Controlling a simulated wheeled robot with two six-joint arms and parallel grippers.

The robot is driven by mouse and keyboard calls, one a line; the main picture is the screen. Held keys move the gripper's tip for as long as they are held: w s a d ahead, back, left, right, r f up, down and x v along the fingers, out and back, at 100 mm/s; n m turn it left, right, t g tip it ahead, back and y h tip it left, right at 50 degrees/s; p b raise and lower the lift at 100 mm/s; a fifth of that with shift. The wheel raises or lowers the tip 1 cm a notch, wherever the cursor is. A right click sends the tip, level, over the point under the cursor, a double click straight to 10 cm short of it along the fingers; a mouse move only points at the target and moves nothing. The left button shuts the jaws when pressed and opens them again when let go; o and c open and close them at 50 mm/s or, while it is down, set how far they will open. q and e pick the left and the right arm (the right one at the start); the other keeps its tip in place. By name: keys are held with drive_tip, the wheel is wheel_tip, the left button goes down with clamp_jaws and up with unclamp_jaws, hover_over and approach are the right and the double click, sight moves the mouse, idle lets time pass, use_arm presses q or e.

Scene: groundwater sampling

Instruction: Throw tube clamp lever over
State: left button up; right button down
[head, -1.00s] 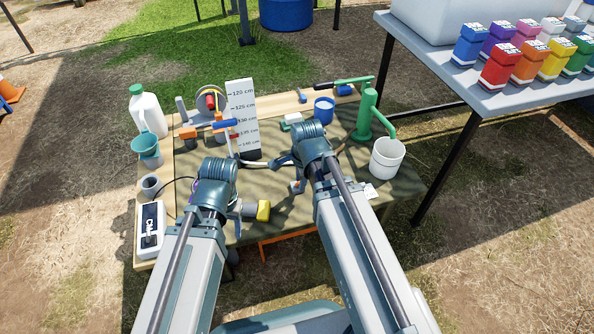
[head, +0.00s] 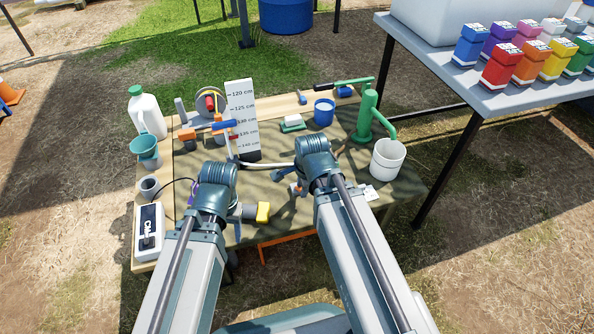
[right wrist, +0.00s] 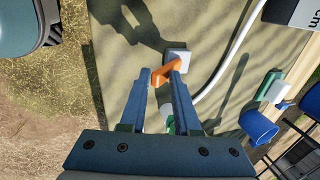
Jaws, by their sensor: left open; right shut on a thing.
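The tube clamp is a small grey block (right wrist: 178,55) with an orange lever (right wrist: 160,75), on the table cloth in the right wrist view. My right gripper (right wrist: 166,76) has its two blue fingers at the orange lever, shut on it. In the head view my right gripper (head: 298,184) is low over the middle of the table, and my wrist covers most of the clamp. A pale tube (right wrist: 225,65) curves past the clamp. My left gripper (head: 205,203) is open over the left part of the table, its fingers mostly hidden by my wrist.
A white measuring board (head: 242,115) stands behind. A green hand pump (head: 365,118) and white bucket (head: 387,160) stand right. A meter (head: 149,230), funnel (head: 145,150) and jug (head: 148,115) line the left.

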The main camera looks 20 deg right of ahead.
use_arm(q)
drive_tip(key=shift+f, duration=0.2)
use_arm(e)
drive_tip(key=shift+s+f, duration=0.15)
drive_tip(key=shift+s, duration=0.1)
drive_tip(key=c, duration=0.8)
unclamp_jaws()
drive_tip(key=shift+w, duration=0.1)
use_arm(q)
drive_tip(key=shift+r, duration=0.1)
